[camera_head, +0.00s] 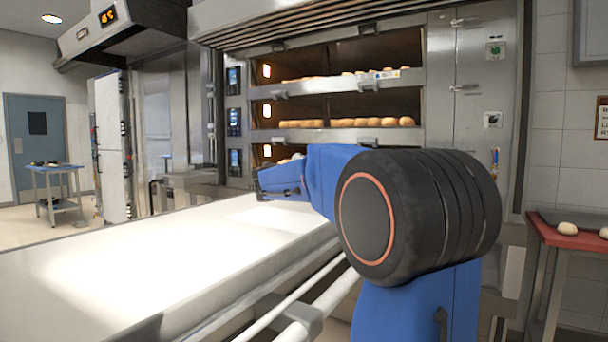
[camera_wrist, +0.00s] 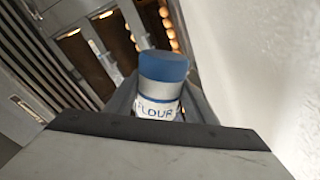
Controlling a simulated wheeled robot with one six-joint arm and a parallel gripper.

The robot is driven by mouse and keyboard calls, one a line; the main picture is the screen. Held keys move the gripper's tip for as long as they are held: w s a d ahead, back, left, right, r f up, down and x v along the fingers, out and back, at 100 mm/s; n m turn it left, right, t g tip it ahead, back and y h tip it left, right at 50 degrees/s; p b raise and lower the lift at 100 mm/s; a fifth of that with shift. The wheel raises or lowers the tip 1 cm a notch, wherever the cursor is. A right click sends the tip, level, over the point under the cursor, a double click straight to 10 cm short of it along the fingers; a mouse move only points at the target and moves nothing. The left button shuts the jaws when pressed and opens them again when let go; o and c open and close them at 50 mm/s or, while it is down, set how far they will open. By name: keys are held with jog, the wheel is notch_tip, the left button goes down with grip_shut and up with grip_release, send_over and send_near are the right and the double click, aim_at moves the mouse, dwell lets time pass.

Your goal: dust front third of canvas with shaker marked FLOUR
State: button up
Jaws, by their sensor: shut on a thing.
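The shaker (camera_wrist: 162,72) shows in the wrist view, with a blue cap and a white label reading FLOUR in blue letters. My gripper (camera_wrist: 160,105) is shut on it, with a grey finger on each side. The cap points away from the wrist camera. In the head view my blue arm and its black joint stand in front, and I cannot make out the gripper or shaker there. The canvas (camera_head: 150,250) is a long pale surface running from the lower left towards the ovens. It also shows at the right of the wrist view (camera_wrist: 255,60). I cannot make out any flour on it.
A deck oven (camera_head: 345,95) with rolls on its open decks stands behind the canvas. A metal rail (camera_head: 300,310) runs along the canvas's near side. A red-topped table (camera_head: 570,238) with dough pieces is at the right. A small blue table (camera_head: 55,170) stands far left.

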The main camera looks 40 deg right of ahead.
jog(key=shift+s+d, duration=0.15)
jog(key=shift+d, duration=0.3)
jog(key=shift+s+d, duration=1.65)
jog(key=shift+s, duration=1.9)
jog(key=s+d+r+n, duration=0.1)
jog(key=r+n, duration=0.2)
jog(key=n, duration=0.9)
jog(key=s+r+n, duration=0.2)
jog(key=r+n, duration=0.2)
jog(key=n, duration=0.8)
jog(key=shift+s+d, duration=0.25)
jog(key=shift+d, duration=0.1)
jog(key=shift+w, duration=0.1)
